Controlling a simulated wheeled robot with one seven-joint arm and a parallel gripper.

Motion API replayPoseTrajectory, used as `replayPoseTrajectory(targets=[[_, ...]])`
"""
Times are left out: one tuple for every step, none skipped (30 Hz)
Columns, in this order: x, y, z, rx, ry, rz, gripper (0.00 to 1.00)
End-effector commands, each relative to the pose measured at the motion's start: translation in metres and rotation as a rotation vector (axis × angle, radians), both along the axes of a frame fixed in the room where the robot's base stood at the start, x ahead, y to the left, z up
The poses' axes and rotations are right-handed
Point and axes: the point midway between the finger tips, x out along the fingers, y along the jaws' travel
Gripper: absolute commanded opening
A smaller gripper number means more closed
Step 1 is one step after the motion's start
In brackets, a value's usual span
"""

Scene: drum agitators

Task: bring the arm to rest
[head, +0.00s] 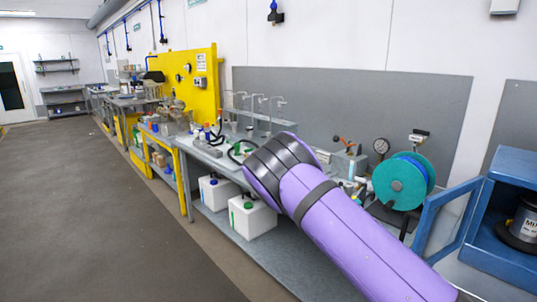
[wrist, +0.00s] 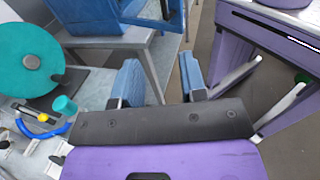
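My gripper (wrist: 160,78) shows in the wrist view, with two blue fingers standing apart and nothing between them. It hangs above the floor beside a bench with a teal reel. In the head view my purple arm reaches up from the lower right across the bench; the gripper itself cannot be made out there.
The teal hose reel (head: 403,181) stands on the grey bench (head: 270,263), also in the wrist view (wrist: 28,60). A blue cabinet (head: 505,225) with an open door is at right. White canisters (head: 252,217) sit below the bench. The floor (head: 90,210) at left is clear.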

Motion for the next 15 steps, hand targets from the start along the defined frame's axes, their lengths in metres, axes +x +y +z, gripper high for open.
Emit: replayPoseTrajectory(targets=[[-0.001, -0.003, 0.003, 0.011, -0.005, -0.004, 0.39], [-0.001, -0.005, 0.004, 0.018, -0.009, -0.006, 0.39], [-0.001, -0.008, 0.007, 0.028, -0.016, -0.01, 0.39], [-0.002, -0.01, 0.009, 0.035, -0.021, -0.013, 0.39], [-0.002, -0.013, 0.011, 0.043, -0.026, -0.016, 0.39], [-0.003, -0.016, 0.015, 0.054, -0.034, -0.021, 0.39], [-0.004, -0.018, 0.017, 0.063, -0.041, -0.023, 0.39], [-0.005, -0.022, 0.02, 0.075, -0.048, -0.026, 0.39], [-0.006, -0.026, 0.023, 0.088, -0.057, -0.032, 0.39], [-0.007, -0.029, 0.026, 0.099, -0.066, -0.037, 0.39], [-0.008, -0.033, 0.03, 0.11, -0.075, -0.042, 0.39], [-0.009, -0.037, 0.034, 0.128, -0.089, -0.048, 0.39], [-0.011, -0.041, 0.037, 0.142, -0.098, -0.055, 0.39], [-0.013, -0.045, 0.041, 0.156, -0.109, -0.061, 0.39], [-0.015, -0.052, 0.047, 0.177, -0.127, -0.069, 0.39]])
